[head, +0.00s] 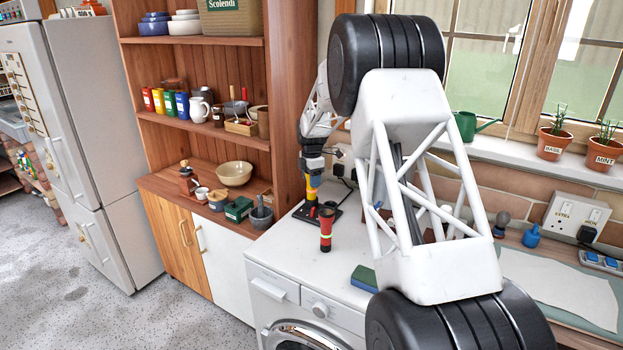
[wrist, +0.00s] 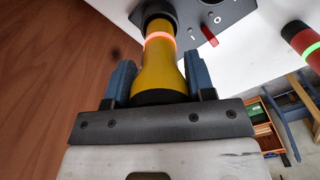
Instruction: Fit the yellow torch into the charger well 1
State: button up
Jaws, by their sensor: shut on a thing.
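The yellow torch (wrist: 158,72) stands between the two blue fingers of my gripper (wrist: 160,78), which is shut on it. A lit orange ring (wrist: 160,36) circles it. In the head view the yellow torch (head: 312,184) is upright beneath my gripper (head: 313,163), over the dark charger (head: 329,212) on the white worktop. In the wrist view its far end meets a dark round part at the charger plate (wrist: 226,14). I cannot tell how deep it sits or which part is the well's rim. Marks like 1 and 0 and a red lever show beside it.
A red torch (head: 326,236) with a black base stands on the worktop in front of the charger; it also shows in the wrist view (wrist: 300,38). A wooden shelf (head: 285,90) rises close at left. A green and blue sponge (head: 364,278) lies near the front edge.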

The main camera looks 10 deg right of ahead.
jog(key=o, duration=1.3)
jog(key=shift+o, duration=0.2)
notch_tip(320, 180, up, 7)
jog(key=shift+f, duration=0.1)
jog(key=shift+r, duration=0.5)
